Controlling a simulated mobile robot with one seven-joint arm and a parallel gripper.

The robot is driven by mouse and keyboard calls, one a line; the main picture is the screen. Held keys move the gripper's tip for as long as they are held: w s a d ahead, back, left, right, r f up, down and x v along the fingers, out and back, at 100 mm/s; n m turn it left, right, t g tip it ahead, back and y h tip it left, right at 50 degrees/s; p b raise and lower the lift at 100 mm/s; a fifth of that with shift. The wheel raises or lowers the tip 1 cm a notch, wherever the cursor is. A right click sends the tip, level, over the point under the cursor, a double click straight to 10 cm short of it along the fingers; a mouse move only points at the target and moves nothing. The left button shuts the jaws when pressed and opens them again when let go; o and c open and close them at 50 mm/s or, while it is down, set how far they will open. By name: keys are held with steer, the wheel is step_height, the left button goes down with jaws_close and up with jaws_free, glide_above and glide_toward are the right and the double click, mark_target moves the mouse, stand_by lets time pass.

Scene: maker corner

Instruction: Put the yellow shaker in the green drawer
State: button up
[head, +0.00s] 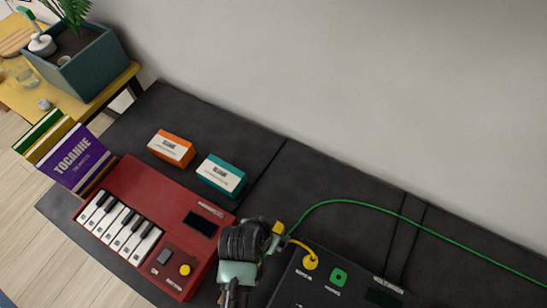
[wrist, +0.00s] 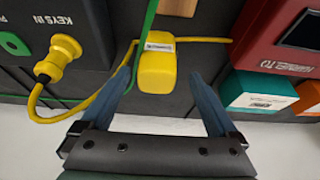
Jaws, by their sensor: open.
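A yellow block with a small pale label (wrist: 157,72) lies on the dark surface in the wrist view, with a yellow cable at its side. I cannot tell whether it is the shaker or a cable plug. A bit of yellow also shows beside my wrist in the head view (head: 277,228). My gripper (wrist: 160,78) is open, with its blue fingers on either side of the yellow block and no clear contact. In the head view the fingertips are hidden by the wrist. I see no green drawer.
A red keyboard box (head: 150,220) stands left of my gripper. A black box (head: 335,290) with a yellow plug (head: 310,262) is at the right. A green cable (head: 400,215) crosses the dark surface. Orange (head: 172,148) and teal (head: 221,176) boxes lie behind.

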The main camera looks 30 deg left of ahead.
steer(key=shift+d+x, duration=0.2)
steer(key=shift+x, duration=2.45)
steer(key=shift+w, duration=0.15)
steer(key=shift+r, duration=0.1)
jaws_close()
